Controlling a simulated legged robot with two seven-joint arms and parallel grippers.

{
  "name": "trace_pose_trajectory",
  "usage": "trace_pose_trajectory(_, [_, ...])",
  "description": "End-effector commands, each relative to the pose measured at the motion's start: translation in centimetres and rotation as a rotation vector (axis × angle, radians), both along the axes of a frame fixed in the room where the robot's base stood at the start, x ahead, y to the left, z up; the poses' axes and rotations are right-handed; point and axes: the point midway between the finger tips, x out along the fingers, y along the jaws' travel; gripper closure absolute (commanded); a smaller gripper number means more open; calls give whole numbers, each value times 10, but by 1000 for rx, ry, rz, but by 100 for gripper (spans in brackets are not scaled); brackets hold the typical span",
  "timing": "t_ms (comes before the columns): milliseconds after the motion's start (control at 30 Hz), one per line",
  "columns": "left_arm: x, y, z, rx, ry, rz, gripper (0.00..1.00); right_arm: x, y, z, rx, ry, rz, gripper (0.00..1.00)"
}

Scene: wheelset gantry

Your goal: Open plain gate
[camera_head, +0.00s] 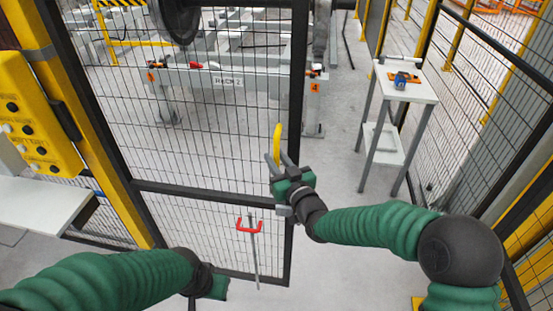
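The plain gate (215,190) is a black-framed wire mesh panel in the middle of the head view, beside a yellow post on its left. Its yellow handle (278,139) stands upright near the gate's right edge. My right gripper (277,158) is at the handle's lower end. Its two grey fingers stand apart, one on either side of the handle as seen from here; contact is not clear. My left gripper (216,288) is low in the view, in front of the gate's lower part, away from the handle; its fingers cannot be made out.
A yellow button panel (35,115) and a white table (42,203) are at the left. Right of the gate is clear floor (335,185), with a small white stand (405,91) holding a blue item. Mesh fencing runs along the right. A red-handled tool (249,228) shows by the gate.

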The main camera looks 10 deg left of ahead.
Motion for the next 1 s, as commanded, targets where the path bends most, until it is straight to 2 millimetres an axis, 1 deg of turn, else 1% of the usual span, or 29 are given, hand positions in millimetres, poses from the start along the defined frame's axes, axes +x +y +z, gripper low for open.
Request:
trace_pose_trajectory(33, [0,0,0,0,0,0,77,0,0,0,0,0,0,83])
trace_pose_trajectory(167, [0,0,0,0,0,0,77,0,0,0,0,0,0,100])
trace_pose_trajectory(1000, [0,0,0,0,0,0,77,0,0,-1,-1,1,0,100])
